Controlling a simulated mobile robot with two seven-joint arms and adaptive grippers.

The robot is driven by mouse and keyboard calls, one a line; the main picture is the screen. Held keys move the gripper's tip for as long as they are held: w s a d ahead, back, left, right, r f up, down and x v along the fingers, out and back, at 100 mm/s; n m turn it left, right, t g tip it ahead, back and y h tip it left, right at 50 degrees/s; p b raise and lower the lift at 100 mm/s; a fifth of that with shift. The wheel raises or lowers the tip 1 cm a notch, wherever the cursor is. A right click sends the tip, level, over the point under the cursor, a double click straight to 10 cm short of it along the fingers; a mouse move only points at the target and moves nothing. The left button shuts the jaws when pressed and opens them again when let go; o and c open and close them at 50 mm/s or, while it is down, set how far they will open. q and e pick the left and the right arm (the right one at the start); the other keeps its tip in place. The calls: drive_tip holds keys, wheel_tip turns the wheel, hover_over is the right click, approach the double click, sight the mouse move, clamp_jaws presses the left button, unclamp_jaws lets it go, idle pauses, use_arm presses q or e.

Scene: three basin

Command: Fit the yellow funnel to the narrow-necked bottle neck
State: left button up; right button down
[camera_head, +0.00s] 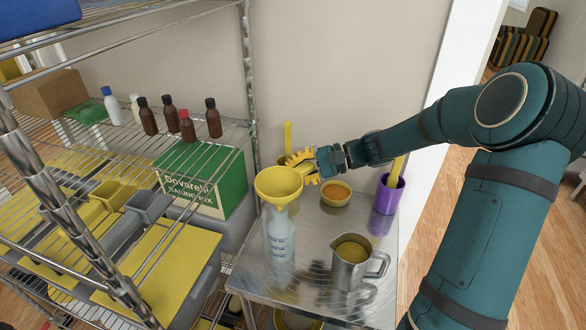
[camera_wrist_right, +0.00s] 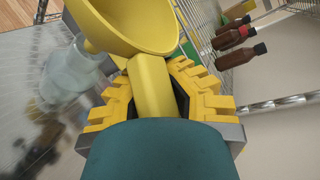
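The yellow funnel (camera_head: 279,185) is above the clear, bluish narrow-necked bottle (camera_head: 281,243), which stands upright on the metal table. The funnel's spout lines up with the bottle's neck in the head view; whether it sits inside is hard to tell. My right gripper (camera_head: 306,166) is at the back right of the funnel. In the right wrist view its yellow toothed fingers (camera_wrist_right: 155,95) close on the funnel's handle, with the funnel bowl (camera_wrist_right: 130,25) beyond them and the bottle (camera_wrist_right: 68,72) at the left. My left gripper does not show.
A metal jug (camera_head: 352,268) with yellow content stands right of the bottle. A bowl of orange content (camera_head: 335,193) and a purple cup (camera_head: 388,193) stand behind. A wire rack (camera_head: 110,285) with trays, brown bottles and a green box (camera_head: 203,182) is at the left.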

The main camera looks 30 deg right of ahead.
drive_tip(key=shift+f+b, duration=0.45)
drive_tip(key=shift+f, duration=0.35)
idle(0.9)
drive_tip(key=shift+f, duration=0.65)
drive_tip(key=c, duration=1.1)
unclamp_jaws()
drive_tip(key=shift+o, duration=0.2)
drive_tip(key=shift+d, duration=0.1)
drive_tip(key=v, duration=1.1)
drive_tip(key=shift+s+d+r, duration=0.2)
drive_tip(key=shift+d, duration=0.1)
